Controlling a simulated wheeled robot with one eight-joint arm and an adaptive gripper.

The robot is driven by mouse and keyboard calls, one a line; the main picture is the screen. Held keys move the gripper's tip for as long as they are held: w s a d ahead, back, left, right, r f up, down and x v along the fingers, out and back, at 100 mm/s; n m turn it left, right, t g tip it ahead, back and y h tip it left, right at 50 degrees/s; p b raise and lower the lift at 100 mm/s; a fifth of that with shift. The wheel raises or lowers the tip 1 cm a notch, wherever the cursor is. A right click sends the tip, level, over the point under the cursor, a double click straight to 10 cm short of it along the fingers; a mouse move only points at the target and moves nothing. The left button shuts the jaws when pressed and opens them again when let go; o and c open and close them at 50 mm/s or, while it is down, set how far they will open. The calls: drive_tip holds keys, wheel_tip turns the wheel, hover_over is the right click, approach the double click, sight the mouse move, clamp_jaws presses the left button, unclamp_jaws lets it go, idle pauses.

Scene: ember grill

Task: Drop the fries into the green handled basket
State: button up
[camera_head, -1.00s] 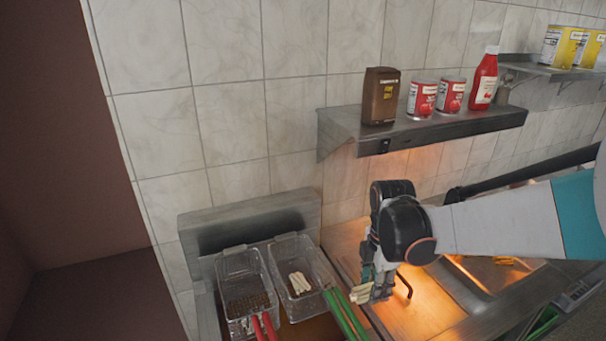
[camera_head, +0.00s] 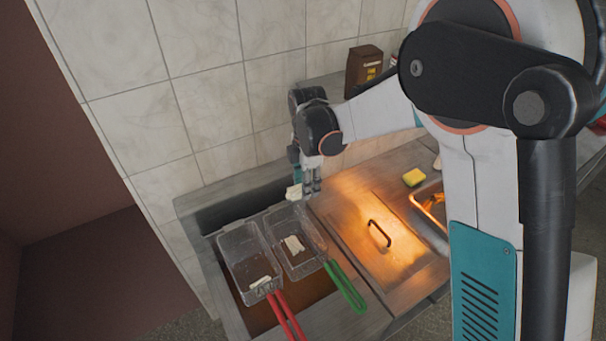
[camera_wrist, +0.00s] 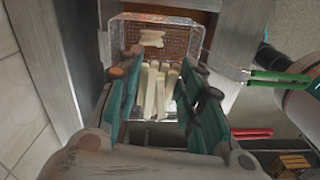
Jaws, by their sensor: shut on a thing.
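My gripper (camera_head: 305,190) is shut on a bundle of pale fries (camera_head: 293,193). In the wrist view, several fries (camera_wrist: 156,92) lie between the teal fingers (camera_wrist: 162,62). The gripper is above the back edge of the wire basket (camera_head: 318,232) with the green handle (camera_head: 345,287). Other fries (camera_head: 293,244) lie inside that basket. The held fries are above it and apart from its floor. In the wrist view, the green handle (camera_wrist: 280,77) points right. My fingers hide part of the basket.
A second basket (camera_head: 232,244) with a red handle (camera_head: 284,316) stands close on the left, with a few pale pieces (camera_head: 260,283) inside. A metal cover with a black handle (camera_head: 379,233) is on the right. A yellow sponge (camera_head: 414,177) lies behind it. The tiled wall is close behind.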

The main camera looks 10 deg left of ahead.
wheel_tip(320, 180, down, 6)
drive_tip(key=b, duration=0.2)
drive_tip(key=shift+b, duration=0.3)
drive_tip(key=o, duration=1)
drive_tip(key=shift+r, duration=0.15)
wheel_tip(320, 180, up, 12)
drive_tip(key=shift+f, duration=0.1)
